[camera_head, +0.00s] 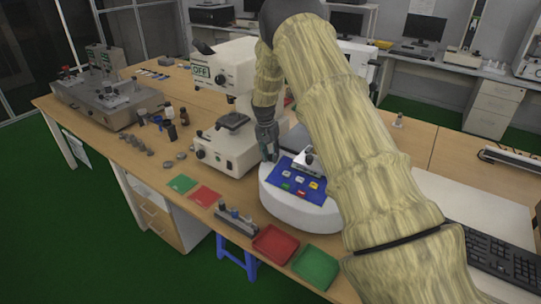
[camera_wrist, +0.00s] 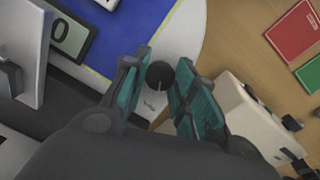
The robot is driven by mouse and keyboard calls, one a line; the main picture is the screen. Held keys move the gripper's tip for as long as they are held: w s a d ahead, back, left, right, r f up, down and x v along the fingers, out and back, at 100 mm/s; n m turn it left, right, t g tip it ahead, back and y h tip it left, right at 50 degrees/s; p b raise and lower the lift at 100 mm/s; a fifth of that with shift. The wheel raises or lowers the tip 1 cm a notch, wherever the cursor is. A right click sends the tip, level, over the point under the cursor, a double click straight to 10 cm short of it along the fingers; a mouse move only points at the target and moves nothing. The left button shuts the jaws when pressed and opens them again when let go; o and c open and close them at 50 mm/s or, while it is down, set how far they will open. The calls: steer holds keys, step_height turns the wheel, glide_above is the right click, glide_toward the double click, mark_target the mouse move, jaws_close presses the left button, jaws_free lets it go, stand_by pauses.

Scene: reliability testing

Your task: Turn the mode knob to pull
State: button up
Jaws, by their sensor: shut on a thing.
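The mode knob (camera_wrist: 160,75) is a small round black knob with a pale mark line, in the wrist view. It sits on the white rim of the rounded machine (camera_head: 300,210) with a blue panel. My gripper (camera_wrist: 158,80) has its two teal-padded fingers on either side of the knob, shut on it. In the head view my gripper (camera_head: 268,143) is at the machine's back left edge, and the knob is hidden there. Small dark print shows on the white rim beside the knob, too small to read.
A microscope (camera_head: 229,140) stands just left of the machine. Red (camera_head: 276,244) and green (camera_head: 316,266) trays lie in front. A small rack (camera_head: 236,221) stands near the table edge. A keyboard (camera_head: 500,258) is at right. My arm covers much of the right side.

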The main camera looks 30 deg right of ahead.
steer(key=o, duration=1)
steer(key=r, duration=0.4)
steer(key=a+r, duration=0.1)
steer(key=r, duration=0.7)
steer(key=shift+w+a, duration=0.15)
steer(key=shift+w, duration=0.1)
